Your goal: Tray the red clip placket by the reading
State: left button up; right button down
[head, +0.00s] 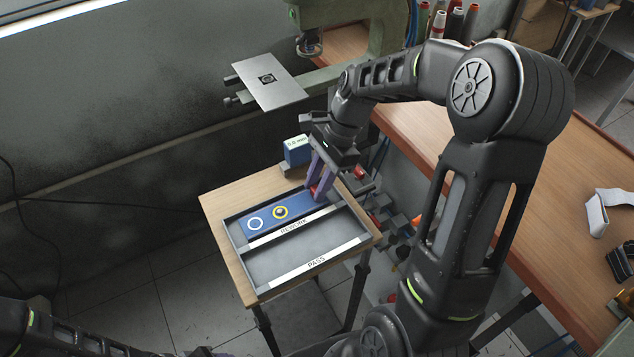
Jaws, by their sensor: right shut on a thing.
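A blue placket (268,220) with a white ring and a yellow ring lies along the REWORK compartment of the tray (262,290). A small red piece, seemingly its clip (313,190), shows at its right end, between the purple fingers. My right gripper (317,188) points down over this end and is shut on it. The fingers partly hide the clip. A small blue gauge (297,151) stands behind the tray; its reading is too small to make out surely. My left arm shows at the bottom left, its gripper out of view.
The PASS compartment (305,255) in front is empty. The tray sits on a small wooden table (225,204). A green press (340,75) with a grey plate (268,80) stands behind. A wooden bench (540,200) runs along the right, behind my right arm.

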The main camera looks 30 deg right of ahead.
jog(key=shift+f, duration=0.3)
jog(key=c, duration=1.1)
grip_release()
jog(key=shift+o, duration=0.2)
jog(key=v, duration=0.7)
jog(key=shift+r+b, duration=0.35)
jog(key=shift+b, duration=0.05)
jog(key=shift+d, duration=0.15)
